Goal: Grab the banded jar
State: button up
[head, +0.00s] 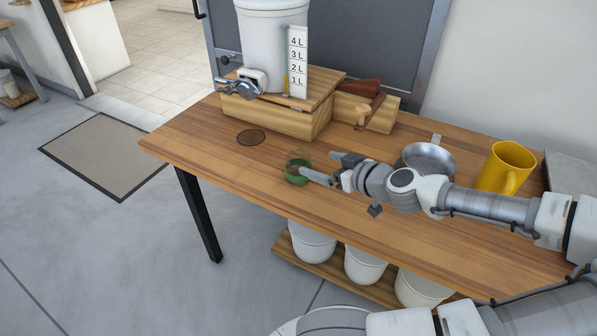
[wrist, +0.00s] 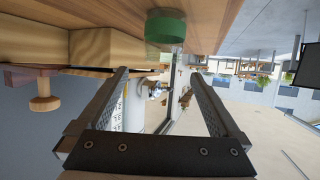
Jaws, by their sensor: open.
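The banded jar (head: 297,173) is a small glass jar with a green band, upright on the wooden table near its front edge. In the wrist view the green jar (wrist: 166,28) shows at the top, above the fingertips and between them sideways. My gripper (head: 318,163) reaches in from the right at low height, open and empty. In the head view its nearer finger overlaps the jar's right side; I cannot tell whether they touch. In the wrist view both fingers (wrist: 160,75) are wide apart with nothing between them.
A wooden box (head: 275,117) carries a white tank with a tap (head: 240,85); a dark round mat (head: 251,138) lies in front. A metal strainer bowl (head: 430,160) and yellow mug (head: 505,168) stand to the right.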

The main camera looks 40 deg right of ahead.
aim_at(293, 157)
jog(key=b+x, duration=0.1)
jog(key=x, duration=0.6)
jog(key=shift+w+f+b, duration=0.15)
jog(key=shift+w+b, duration=0.05)
jog(key=shift+b, duration=0.15)
jog(key=x, duration=0.1)
jog(key=b+x, duration=0.1)
jog(key=x, duration=0.2)
jog(key=shift+s+a+f, duration=0.1)
jog(key=shift+a+f, duration=0.05)
jog(key=shift+a, duration=0.15)
jog(key=shift+w+f, duration=0.2)
jog(key=shift+w, duration=0.4)
jog(key=c, duration=1.3)
jog(key=shift+c, duration=0.2)
